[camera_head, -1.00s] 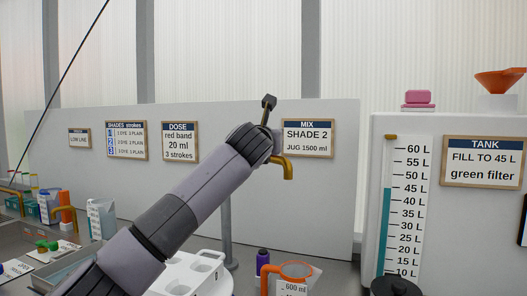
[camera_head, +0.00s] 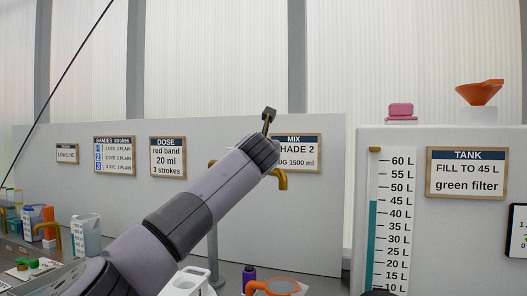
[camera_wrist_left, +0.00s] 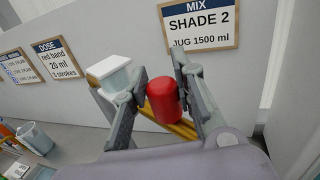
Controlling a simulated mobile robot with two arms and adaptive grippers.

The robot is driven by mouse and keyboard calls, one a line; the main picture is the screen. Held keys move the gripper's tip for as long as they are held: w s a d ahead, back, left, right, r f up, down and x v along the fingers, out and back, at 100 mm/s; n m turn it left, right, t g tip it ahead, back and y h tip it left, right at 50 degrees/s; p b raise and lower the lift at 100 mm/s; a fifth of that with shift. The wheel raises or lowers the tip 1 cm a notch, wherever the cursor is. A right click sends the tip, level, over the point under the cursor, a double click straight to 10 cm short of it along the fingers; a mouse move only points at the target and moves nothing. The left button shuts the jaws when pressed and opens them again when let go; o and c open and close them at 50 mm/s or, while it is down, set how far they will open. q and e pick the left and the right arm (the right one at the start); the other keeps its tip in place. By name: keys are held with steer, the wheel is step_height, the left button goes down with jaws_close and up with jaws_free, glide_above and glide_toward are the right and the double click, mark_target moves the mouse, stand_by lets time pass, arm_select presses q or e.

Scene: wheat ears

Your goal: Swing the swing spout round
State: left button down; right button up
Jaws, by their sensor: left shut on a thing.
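Another brass bend (camera_head: 213,163) shows left of the wrist; my arm hides what lies between. In the left wrist view, my left gripper (camera_wrist_left: 157,88) has its fingers on either side of a red grip (camera_wrist_left: 164,100) and is shut on it. Brass tubing (camera_wrist_left: 184,129) runs close behind the red grip. My right gripper is not in view.
The MIX sign (camera_head: 305,150) hangs on the grey panel behind. Below are an orange-rimmed vessel (camera_head: 276,287), a purple bottle (camera_head: 248,274) and a white holder (camera_head: 187,282). The tank (camera_head: 356,210) stands at right. A white box (camera_wrist_left: 109,73) is beside the left finger.

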arm_select(q)
steer(key=shift+a, duration=0.1)
steer(key=c, duration=1.3)
jaws_free()
steer(key=s+a, duration=0.1)
steer(key=s, duration=1.1)
steer(key=shift+a, duration=0.2)
steer(key=shift+w, duration=0.1)
